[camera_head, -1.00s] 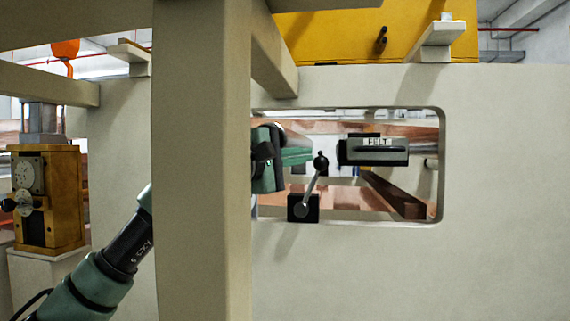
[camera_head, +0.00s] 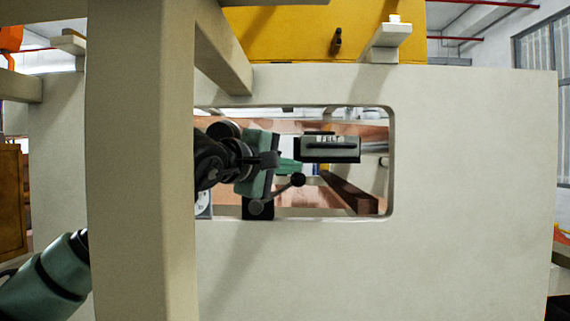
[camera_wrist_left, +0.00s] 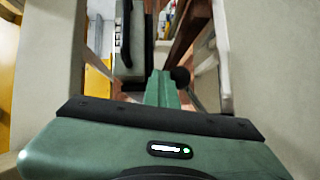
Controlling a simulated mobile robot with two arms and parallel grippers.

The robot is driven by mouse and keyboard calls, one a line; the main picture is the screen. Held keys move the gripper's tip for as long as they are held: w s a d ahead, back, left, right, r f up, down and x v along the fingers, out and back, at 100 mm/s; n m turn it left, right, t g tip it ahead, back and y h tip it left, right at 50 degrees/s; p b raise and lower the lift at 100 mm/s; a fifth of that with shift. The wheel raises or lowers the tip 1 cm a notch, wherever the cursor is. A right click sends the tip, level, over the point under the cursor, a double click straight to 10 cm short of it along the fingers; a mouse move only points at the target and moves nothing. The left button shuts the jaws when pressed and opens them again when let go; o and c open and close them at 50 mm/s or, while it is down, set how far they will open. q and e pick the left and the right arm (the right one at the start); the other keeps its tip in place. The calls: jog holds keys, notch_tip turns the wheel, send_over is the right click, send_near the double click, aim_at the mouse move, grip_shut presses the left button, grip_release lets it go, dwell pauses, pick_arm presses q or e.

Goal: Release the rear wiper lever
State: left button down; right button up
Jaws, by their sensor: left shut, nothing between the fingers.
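The wiper lever (camera_head: 278,193) has a grey rod and a black ball knob (camera_head: 297,180). It rises from a black base block (camera_head: 258,211) at the lower edge of the wall opening and leans far to the right. My left gripper (camera_head: 291,166), green and shut with nothing held, reaches into the opening, with its fingertips just above and left of the knob. In the left wrist view the shut fingers (camera_wrist_left: 162,88) point ahead, with the dark knob (camera_wrist_left: 180,75) right beside their tips. I cannot tell whether they touch. My right gripper is not in view.
A block marked FELT (camera_head: 330,148) sits right of the fingers inside the opening. The pale wall panel (camera_head: 450,170) surrounds the opening closely. A thick beige post (camera_head: 140,180) stands in front, left of the opening. A brown bar (camera_head: 350,193) lies low inside.

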pick_arm(q)
jog(key=shift+d+f, duration=0.15)
dwell(0.3)
jog(key=b+v, duration=0.4)
jog(key=v, duration=0.3)
jog(key=shift+s+a, duration=0.25)
jog(key=shift+s, duration=0.05)
